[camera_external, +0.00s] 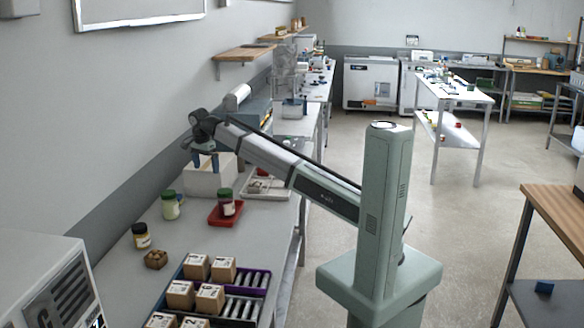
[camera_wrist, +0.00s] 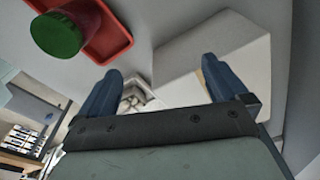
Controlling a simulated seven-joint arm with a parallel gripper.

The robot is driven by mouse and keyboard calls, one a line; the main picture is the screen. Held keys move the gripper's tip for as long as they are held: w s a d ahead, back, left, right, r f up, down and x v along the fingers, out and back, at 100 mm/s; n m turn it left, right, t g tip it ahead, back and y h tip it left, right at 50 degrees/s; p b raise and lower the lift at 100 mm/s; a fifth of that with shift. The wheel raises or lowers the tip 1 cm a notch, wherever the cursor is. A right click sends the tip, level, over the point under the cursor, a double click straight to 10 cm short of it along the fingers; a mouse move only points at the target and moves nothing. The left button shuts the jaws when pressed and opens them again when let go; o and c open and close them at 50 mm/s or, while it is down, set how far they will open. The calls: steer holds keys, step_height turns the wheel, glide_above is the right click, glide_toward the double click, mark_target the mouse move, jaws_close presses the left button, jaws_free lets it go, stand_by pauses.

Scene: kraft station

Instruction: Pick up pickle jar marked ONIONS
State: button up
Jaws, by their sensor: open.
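Three jars stand on the long grey table, and I cannot read ONIONS on any of them. One pale green jar (camera_external: 170,206) stands near the wall. One jar with a green lid (camera_external: 227,204) stands in a red tray (camera_external: 213,219); its lid (camera_wrist: 57,34) and the red tray (camera_wrist: 122,38) show at the upper left of the wrist view. My gripper (camera_external: 204,163) is open and empty, blue fingers pointing down by a white box (camera_external: 205,182), behind the jars. It also shows in the wrist view (camera_wrist: 162,72).
The white box (camera_wrist: 215,50) lies close beyond my fingers. A pale tray (camera_external: 268,190) with small items is to its right. A brown block (camera_external: 155,259) and purple and dark racks with cartons (camera_external: 210,298) fill the near table.

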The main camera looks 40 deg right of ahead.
mark_target(170, 193)
steer(key=a+m, duration=0.1)
steer(key=a, duration=0.4)
steer(key=s+a+r+m, duration=0.1)
steer(key=a, duration=0.5)
steer(key=a+m+y, duration=0.1)
steer(key=a+m, duration=0.1)
steer(key=a, duration=0.4)
steer(key=shift+s+a+r+g, duration=0.2)
steer(key=shift+s+g, duration=0.1)
steer(key=shift+s, duration=0.05)
steer(key=shift+f, duration=0.15)
step_height(170, 193, down, 8)
steer(key=shift+r, duration=0.1)
steer(key=shift+w+a+f, duration=0.1)
steer(key=shift+f, duration=1.3)
steer(key=shift+w+a+f, duration=0.1)
steer(key=shift+f, duration=1.3)
steer(key=c, duration=1.5)
